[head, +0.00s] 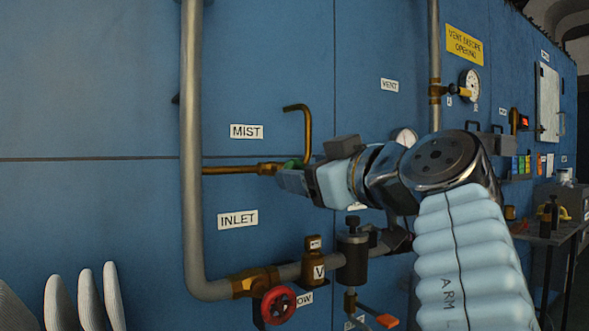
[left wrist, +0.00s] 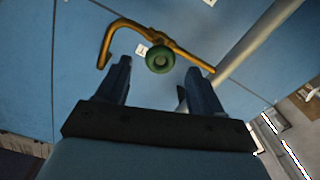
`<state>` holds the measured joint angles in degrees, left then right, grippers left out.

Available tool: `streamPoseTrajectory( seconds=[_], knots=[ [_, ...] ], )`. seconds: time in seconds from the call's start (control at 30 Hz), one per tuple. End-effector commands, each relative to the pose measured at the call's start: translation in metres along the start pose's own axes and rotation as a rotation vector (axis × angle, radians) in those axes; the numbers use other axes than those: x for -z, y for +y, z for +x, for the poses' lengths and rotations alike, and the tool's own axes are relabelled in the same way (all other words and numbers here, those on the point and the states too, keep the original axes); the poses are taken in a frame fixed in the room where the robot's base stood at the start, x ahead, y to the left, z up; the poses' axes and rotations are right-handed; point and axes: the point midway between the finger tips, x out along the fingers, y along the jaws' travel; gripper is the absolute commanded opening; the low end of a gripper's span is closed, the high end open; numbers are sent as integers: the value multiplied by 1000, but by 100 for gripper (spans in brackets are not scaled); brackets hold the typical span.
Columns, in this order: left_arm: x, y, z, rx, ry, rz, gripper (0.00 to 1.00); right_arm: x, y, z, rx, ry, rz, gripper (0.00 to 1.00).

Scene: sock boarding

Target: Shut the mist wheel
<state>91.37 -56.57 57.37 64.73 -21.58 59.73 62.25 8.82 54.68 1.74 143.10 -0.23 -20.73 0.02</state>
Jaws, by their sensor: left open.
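The green mist wheel (left wrist: 160,59) sits on a thin brass pipe (left wrist: 115,30) in the left wrist view. My left gripper (left wrist: 158,80) is open, with one finger on each side of the picture's middle. The wheel appears just beyond and between the fingertips; I cannot tell whether they touch it. In the head view, the left gripper (head: 284,181) is at the brass mist pipe (head: 235,169), and only a sliver of the green wheel (head: 293,163) shows above it. The MIST label (head: 246,131) is on the blue wall. My right gripper is not in view.
A thick grey pipe (head: 192,150) runs down left of the gripper and turns right below. A red wheel (head: 278,305) and a brass valve (head: 314,268) sit low on it. Gauges, a VENT label (head: 389,86) and a yellow sign (head: 464,46) are at right.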

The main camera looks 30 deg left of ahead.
Motion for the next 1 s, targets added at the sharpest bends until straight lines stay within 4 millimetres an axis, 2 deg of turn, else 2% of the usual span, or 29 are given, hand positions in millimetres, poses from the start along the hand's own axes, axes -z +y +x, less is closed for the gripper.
streamPoseTrajectory(
  seconds=[0.1, 0.23, 0.4, 0.63, 1.0],
  knots=[
    [0, 0, 24, 0, -2, 0, 67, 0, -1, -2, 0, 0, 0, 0],
    [1, 0, 40, 0, 0, -1, 67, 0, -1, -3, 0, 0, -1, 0],
    [0, 0, 47, -2, 0, -1, 67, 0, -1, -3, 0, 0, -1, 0],
    [0, 0, 48, -2, 0, -1, 67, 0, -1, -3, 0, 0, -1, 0],
    [0, 0, 47, -3, 0, -1, 13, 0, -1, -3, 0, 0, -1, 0]
  ],
)
